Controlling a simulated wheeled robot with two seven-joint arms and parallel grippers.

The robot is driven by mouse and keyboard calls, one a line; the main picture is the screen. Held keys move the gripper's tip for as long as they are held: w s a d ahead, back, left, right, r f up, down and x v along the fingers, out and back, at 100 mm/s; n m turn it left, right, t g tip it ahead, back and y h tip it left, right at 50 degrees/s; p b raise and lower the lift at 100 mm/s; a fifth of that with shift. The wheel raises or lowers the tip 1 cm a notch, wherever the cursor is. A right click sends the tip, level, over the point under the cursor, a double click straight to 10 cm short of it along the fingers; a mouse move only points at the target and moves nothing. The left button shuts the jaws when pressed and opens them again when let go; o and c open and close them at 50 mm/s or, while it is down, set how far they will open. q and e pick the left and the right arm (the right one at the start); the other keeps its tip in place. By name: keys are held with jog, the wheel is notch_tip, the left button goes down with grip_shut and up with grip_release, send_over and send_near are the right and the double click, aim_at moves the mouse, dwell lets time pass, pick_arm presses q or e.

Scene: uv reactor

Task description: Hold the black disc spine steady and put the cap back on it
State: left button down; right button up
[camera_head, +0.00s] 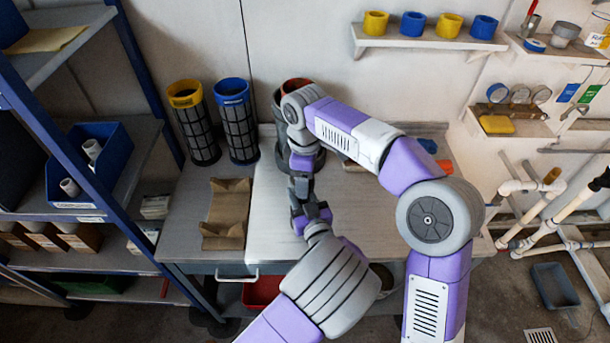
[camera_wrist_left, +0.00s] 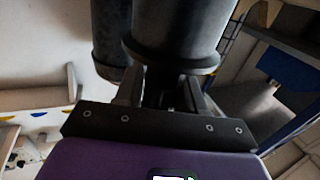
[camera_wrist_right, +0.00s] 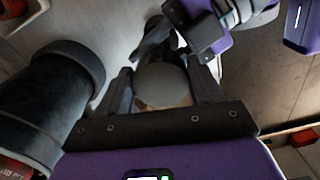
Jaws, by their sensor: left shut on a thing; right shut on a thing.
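In the left wrist view, my left gripper (camera_wrist_left: 160,98) is shut on a narrow dark piece, the black disc spine (camera_wrist_left: 158,86), mostly hidden between the fingers. In the right wrist view, my right gripper (camera_wrist_right: 164,95) is shut on the round grey cap (camera_wrist_right: 163,84), which sits between its two fingers. Dark parts by my left gripper show just beyond the cap. I cannot tell whether cap and spine touch. In the head view both hands are close together over the bench, one above the other, and my arms hide the cap and spine.
A black flanged vessel (camera_wrist_right: 40,105) stands beside my right gripper and looms close in the left wrist view (camera_wrist_left: 178,40). Yellow-topped (camera_head: 193,120) and blue-topped (camera_head: 237,122) mesh cylinders stand at the back left. A brown tray (camera_head: 227,210) lies left on the bench (camera_head: 265,215).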

jog(key=m, duration=0.4)
jog(key=shift+s+m, duration=0.15)
jog(key=shift+m, duration=0.15)
jog(key=m, duration=0.6)
jog(key=shift+s+a, duration=0.15)
jog(key=shift+a, duration=0.05)
jog(key=m, duration=0.6)
jog(key=shift+a, duration=0.2)
jog(key=m, duration=0.6)
jog(key=shift+a, duration=0.15)
jog(key=o, duration=1)
jog(key=shift+o, duration=0.2)
jog(key=shift+r, duration=2.2)
